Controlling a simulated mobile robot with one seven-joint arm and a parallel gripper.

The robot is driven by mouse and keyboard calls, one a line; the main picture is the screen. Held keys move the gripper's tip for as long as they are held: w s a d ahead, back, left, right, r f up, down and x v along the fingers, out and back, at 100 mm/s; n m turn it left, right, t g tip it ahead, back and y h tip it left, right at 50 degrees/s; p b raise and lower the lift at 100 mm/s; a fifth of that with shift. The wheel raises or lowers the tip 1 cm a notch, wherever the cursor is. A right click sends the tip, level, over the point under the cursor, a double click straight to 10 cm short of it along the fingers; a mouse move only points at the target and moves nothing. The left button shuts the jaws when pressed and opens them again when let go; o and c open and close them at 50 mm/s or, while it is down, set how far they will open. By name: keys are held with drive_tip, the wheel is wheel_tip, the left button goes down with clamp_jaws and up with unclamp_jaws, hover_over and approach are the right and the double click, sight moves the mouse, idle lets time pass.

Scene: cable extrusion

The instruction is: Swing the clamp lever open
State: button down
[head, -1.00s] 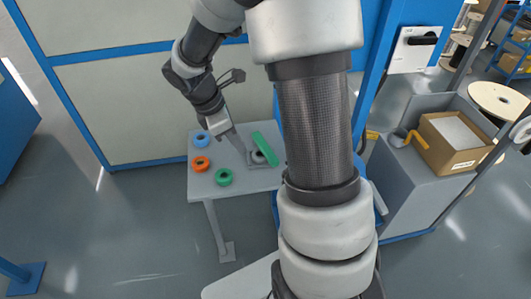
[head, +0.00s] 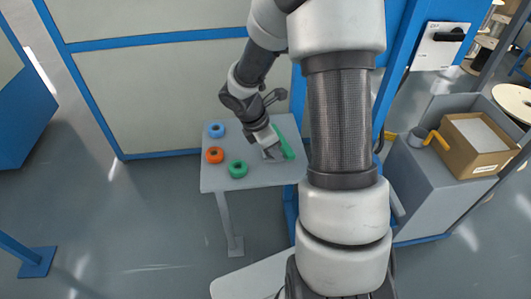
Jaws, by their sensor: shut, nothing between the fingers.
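A green bar (head: 287,147) lies slantwise on the right part of the grey table; it may be the clamp lever, but I cannot tell for certain. My gripper (head: 274,154) is shut and empty, pointing down close to the left side of the green bar. I cannot tell whether it touches the bar. The gripper and wrist hide much of the grey base beside the bar.
Blue (head: 216,130), orange (head: 214,155) and green (head: 237,169) rolls sit on the left of the table (head: 213,184). My arm blocks the middle.

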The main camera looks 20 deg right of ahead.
drive_tip(key=shift+d, duration=0.4)
drive_tip(key=shift+d, duration=0.1)
drive_tip(key=shift+s+d+r+n+p, duration=0.1)
drive_tip(key=shift+s+d+n+p, duration=0.1)
drive_tip(key=shift+d+n, duration=0.15)
drive_tip(key=shift+s+d+n+p, duration=0.1)
drive_tip(key=shift+d+n+p, duration=0.1)
drive_tip(key=shift+d+n, duration=0.1)
drive_tip(key=d+n+t+p, duration=0.1)
drive_tip(key=d+n, duration=0.2)
drive_tip(key=shift+d+t+p, duration=0.3)
drive_tip(key=shift+d, duration=0.05)
drive_tip(key=shift+w+d+p, duration=0.1)
drive_tip(key=shift+d+p, duration=0.25)
drive_tip(key=shift+d, duration=0.5)
